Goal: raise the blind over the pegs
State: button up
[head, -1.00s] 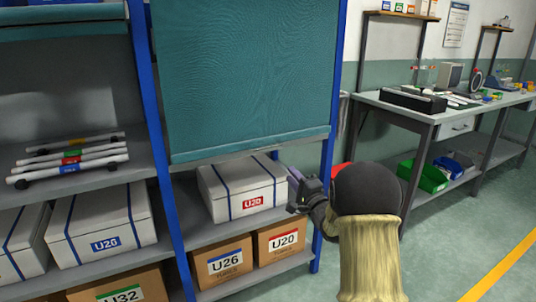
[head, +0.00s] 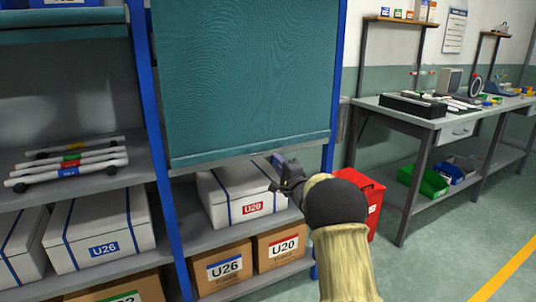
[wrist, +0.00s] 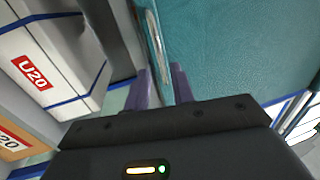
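The teal blind (head: 245,75) hangs lowered in the blue-framed rack, and its bottom bar (head: 250,150) is just above the U20 white box. No pegs show; whatever is behind the blind is hidden. My gripper (head: 278,160) is at the right part of the bottom bar, in front of the box. In the wrist view the two purple fingers of my gripper (wrist: 162,85) stand apart near the pale bar (wrist: 155,45), with the blind (wrist: 235,50) to the right. I cannot tell whether they touch the bar.
The white U20 box (head: 240,190) stands on the shelf under the blind. Cardboard boxes U26 (head: 222,267) and U20 (head: 281,246) are below. A blue post (head: 333,100) bounds the bay at right. A red bin (head: 369,195) and a workbench (head: 420,118) stand further right.

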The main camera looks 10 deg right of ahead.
aim_at(268, 152)
jog(key=shift+b+x, duration=0.3)
jog(key=shift+x, duration=3.5)
grip_shut()
